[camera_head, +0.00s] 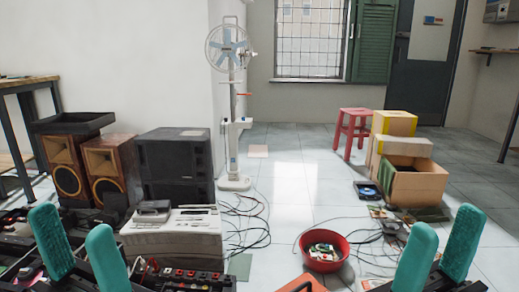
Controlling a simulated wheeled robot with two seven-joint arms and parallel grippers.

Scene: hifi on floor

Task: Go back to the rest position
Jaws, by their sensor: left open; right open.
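My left gripper (78,250) is at the lower left. Its two teal fingers stand apart with nothing between them. My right gripper (438,248) is at the lower right. Its two teal fingers are spread wide and hold nothing. Both grippers point forward and up into the room, with the floor clutter behind and below them. Their arms are mostly cut off by the bottom edge.
Wooden speakers (106,168), a dark box (174,165) and a white device (172,235) stand at left. A fan (230,55) stands behind them. A red bowl (324,250) and cables are centre. Cardboard boxes (418,187) and a red stool (353,127) are right. Bare tiles lie mid-room.

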